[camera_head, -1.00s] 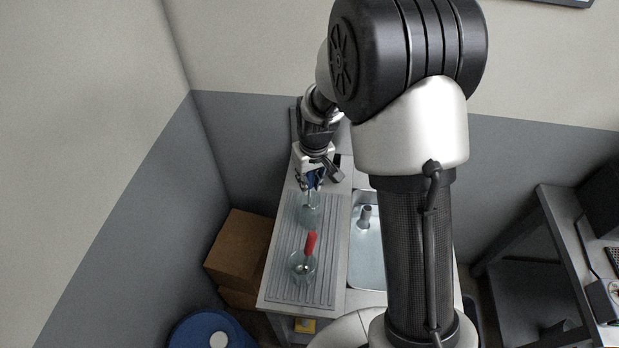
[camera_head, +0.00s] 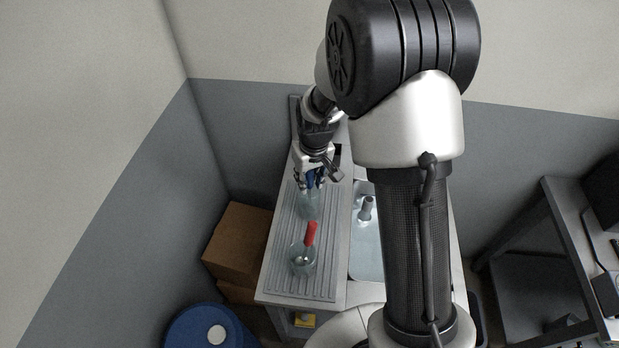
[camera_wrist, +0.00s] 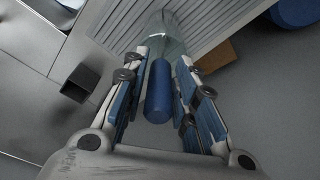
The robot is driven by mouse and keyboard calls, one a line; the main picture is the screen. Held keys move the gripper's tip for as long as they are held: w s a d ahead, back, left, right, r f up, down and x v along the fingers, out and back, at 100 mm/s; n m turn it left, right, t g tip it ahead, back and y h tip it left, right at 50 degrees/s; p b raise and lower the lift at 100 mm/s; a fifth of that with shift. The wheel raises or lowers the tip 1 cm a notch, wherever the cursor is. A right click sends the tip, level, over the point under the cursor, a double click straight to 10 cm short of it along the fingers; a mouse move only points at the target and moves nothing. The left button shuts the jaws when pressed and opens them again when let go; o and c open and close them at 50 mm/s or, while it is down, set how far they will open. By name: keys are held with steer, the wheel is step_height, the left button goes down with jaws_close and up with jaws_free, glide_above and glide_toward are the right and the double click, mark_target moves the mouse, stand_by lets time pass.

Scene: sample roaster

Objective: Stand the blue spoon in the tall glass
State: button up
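The blue spoon's handle (camera_wrist: 158,92) stands between the fingers of my gripper (camera_wrist: 162,65) in the wrist view, with a narrow gap on each side, so the fingers look open around it. The tall clear glass (camera_head: 311,205) stands on the ribbed drainer directly below my gripper (camera_head: 310,184) in the head view. Its glass wall (camera_wrist: 160,38) also shows just beyond the handle in the wrist view. The handle points up above the glass. The spoon's lower end is hard to make out, and whether it touches the bottom cannot be told.
A second clear glass (camera_head: 303,260) holding a red-handled spoon (camera_head: 311,233) stands nearer on the drainer (camera_head: 285,285). A sink (camera_head: 366,250) lies to the right. Cardboard boxes (camera_head: 236,240) and a blue bin (camera_head: 205,330) stand on the floor to the left.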

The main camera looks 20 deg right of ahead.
steer(key=shift+o, duration=1.4)
steer(key=shift+r, duration=0.1)
step_height(320, 180, up, 12)
steer(key=s, duration=0.2)
steer(key=shift+d, duration=0.2)
